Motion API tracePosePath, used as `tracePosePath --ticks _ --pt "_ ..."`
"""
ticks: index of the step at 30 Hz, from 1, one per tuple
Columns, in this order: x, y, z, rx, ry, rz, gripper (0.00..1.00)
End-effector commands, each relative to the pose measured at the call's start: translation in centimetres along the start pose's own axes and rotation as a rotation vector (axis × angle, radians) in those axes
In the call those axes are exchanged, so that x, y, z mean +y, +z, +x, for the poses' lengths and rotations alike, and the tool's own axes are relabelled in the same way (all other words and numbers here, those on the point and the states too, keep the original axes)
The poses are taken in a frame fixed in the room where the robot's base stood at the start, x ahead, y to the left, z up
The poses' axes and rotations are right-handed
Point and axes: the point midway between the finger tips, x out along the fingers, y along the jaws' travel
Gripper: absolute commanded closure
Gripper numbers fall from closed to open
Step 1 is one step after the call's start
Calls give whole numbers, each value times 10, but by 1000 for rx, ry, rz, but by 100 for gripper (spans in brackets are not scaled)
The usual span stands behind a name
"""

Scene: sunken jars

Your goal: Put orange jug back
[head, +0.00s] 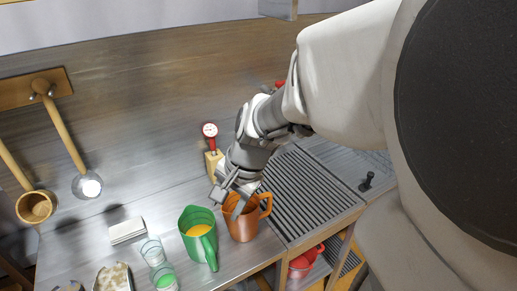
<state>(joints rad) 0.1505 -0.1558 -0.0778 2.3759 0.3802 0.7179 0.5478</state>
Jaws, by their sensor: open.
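The orange jug (243,228) stands upright on the steel counter, just left of the ribbed drain panel. Its handle points to the right. My gripper (232,198) is open at the jug's top, with its fingers over or at the rim. One finger seems to overlap the jug's opening, but I cannot tell whether it touches the wall. Part of the rim is hidden behind my gripper.
A green jug (198,243) with orange liquid stands close on the left. Two glasses (153,253) and a white block (126,231) are farther left. The ribbed panel (300,190) is clear.

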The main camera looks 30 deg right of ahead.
Motion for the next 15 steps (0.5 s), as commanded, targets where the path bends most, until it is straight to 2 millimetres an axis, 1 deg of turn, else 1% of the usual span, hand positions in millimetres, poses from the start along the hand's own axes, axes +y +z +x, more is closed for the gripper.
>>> tracePosePath --ticks 1,3,6,9,12,15 --pt "-18 18 -64 124 -124 -197 46" --pt "-8 35 -76 156 -94 -402 46" --pt "8 52 -90 203 -45 -661 46" --pt "23 61 -100 245 5 -862 46" --pt "33 66 -107 275 43 -994 46" --pt "39 68 -109 286 68 -1063 46"
